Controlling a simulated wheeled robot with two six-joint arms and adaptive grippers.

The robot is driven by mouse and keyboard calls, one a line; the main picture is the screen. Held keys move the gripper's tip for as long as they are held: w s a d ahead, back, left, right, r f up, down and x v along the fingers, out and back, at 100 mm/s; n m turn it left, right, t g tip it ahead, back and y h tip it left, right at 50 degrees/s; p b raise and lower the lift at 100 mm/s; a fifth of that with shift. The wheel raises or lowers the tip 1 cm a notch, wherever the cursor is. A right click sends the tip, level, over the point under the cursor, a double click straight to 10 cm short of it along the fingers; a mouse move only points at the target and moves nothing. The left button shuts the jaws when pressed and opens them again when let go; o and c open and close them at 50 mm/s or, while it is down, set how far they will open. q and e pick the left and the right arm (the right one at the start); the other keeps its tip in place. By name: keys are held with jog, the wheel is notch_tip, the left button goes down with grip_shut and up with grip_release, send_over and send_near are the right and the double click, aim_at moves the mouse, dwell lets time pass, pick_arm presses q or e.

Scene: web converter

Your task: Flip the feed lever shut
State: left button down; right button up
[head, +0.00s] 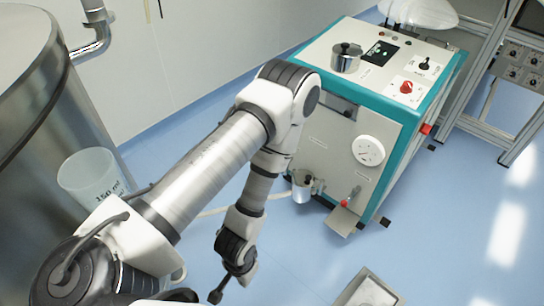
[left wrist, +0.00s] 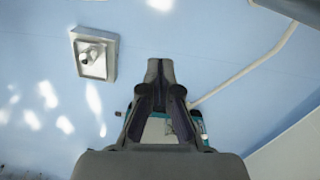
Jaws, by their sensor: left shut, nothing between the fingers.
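The machine (head: 345,130) is a teal and white box at the upper right of the head view. A small lever with a red tip (head: 346,201) sits low on its front face, above a metal chute. A black lever or switch (head: 424,64) sits on its top panel. I cannot tell which is the feed lever, or its position. My left gripper (head: 221,292) points down at the bottom of the head view, left of and apart from the machine. In the left wrist view its fingers (left wrist: 159,70) are together and empty. My right gripper is not in view.
A metal cup (head: 302,187) is at the machine's front, and a round white dial (head: 368,151) is on its face. A tray (head: 368,288) lies on the floor; it also shows in the left wrist view (left wrist: 110,68). A steel tank (head: 40,90) stands left. Blue floor lies open at right.

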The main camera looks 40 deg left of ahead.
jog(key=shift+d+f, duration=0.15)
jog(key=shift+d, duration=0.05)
